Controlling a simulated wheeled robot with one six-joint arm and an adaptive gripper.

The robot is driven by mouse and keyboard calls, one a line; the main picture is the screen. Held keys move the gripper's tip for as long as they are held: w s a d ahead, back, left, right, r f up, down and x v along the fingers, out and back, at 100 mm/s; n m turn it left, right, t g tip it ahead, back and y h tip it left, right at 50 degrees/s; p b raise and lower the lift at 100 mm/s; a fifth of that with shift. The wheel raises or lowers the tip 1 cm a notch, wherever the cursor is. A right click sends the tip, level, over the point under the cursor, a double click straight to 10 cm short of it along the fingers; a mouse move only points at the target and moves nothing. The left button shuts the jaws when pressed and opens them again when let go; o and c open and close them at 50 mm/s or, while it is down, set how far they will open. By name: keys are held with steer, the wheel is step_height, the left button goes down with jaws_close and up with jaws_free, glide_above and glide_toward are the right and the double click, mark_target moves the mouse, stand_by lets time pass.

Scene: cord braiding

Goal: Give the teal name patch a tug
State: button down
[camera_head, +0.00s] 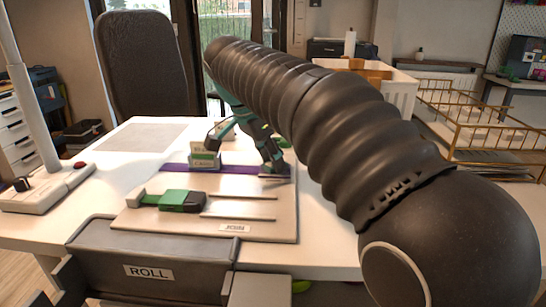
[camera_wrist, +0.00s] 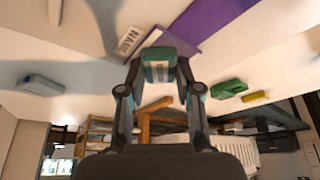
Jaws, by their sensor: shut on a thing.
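In the head view, the purple strip (camera_head: 237,168) runs across the pale board (camera_head: 160,218). My gripper's dark and teal links hang over the strip. I cannot tell whether the patch has shifted.
A green and black buckle (camera_head: 182,201) lies on the board near the JOIN label (camera_head: 234,228). A grey ROLL box (camera_head: 150,270) stands at the front. A white device with a red knob (camera_head: 50,187) is at the left. The table right of the board looks clear.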

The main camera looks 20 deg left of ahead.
steer(key=shift+s+a+f, duration=0.15)
steer(key=shift+f, duration=0.05)
steer(key=c, duration=0.7)
jaws_free()
steer(key=shift+s+a, duration=0.1)
steer(key=o, duration=0.3)
steer(key=shift+d, duration=0.2)
steer(key=shift+r, duration=0.15)
steer(key=shift+p+v, duration=1.4)
steer(key=shift+v, duration=0.05)
steer(key=shift+p+v, duration=0.35)
steer(key=shift+v, duration=1.1)
